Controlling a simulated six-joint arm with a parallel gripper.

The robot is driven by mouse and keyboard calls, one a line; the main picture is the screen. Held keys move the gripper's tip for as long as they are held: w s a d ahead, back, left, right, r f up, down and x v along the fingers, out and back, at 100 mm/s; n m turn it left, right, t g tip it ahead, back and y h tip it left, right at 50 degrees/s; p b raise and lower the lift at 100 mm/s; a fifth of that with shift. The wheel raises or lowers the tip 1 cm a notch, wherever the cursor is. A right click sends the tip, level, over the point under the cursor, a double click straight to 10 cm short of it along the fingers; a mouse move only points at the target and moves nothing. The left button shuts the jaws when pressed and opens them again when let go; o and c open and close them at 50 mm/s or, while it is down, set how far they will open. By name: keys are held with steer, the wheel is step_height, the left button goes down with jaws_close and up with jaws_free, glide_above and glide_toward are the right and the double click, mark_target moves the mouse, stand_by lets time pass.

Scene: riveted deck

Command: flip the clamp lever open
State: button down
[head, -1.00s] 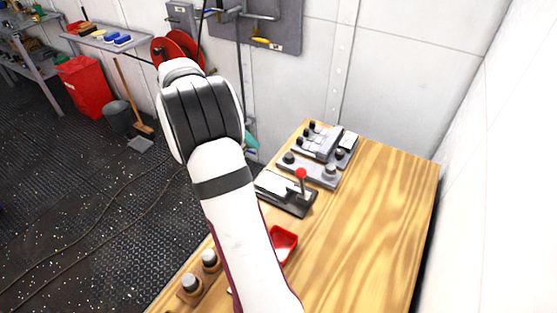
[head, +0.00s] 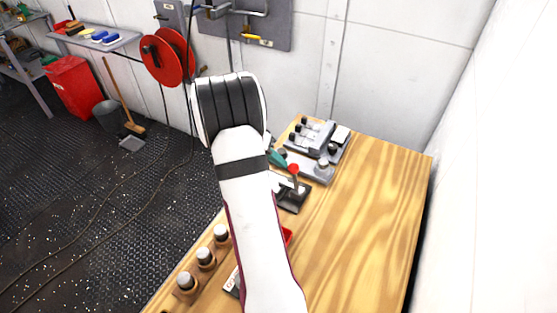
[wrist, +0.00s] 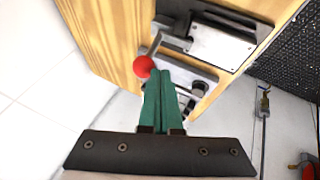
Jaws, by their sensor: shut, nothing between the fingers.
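The clamp lever (head: 295,183) is a metal arm with a red ball knob (head: 294,168) on a dark base with a pale plate, on the wooden bench. It stands roughly upright in the head view. In the wrist view the red knob (wrist: 143,66) is just left of my fingertips, and the pale plate (wrist: 218,44) lies beyond. My gripper (wrist: 163,74) has green fingers pressed together and empty. In the head view the fingertips (head: 278,158) show close to the knob, left of it. I cannot tell whether they touch it. My arm hides part of the lever's base.
Grey switch boxes (head: 312,137) stand behind the lever at the bench's far end. A red tray (head: 287,236) is partly hidden by my arm. Several round knobs (head: 204,257) line the left edge. The bench's right side (head: 370,215) is clear, beside a white wall.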

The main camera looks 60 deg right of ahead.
steer(key=shift+s, duration=0.1)
stand_by(0.3)
steer(key=s+f+m+t, duration=0.1)
steer(key=s+f+t, duration=0.2)
steer(key=s, duration=1.1)
steer(key=shift+f+t, duration=0.3)
steer(key=shift+t, duration=0.4)
steer(key=shift+s+f, duration=0.1)
steer(key=shift+f, duration=0.05)
stand_by(0.4)
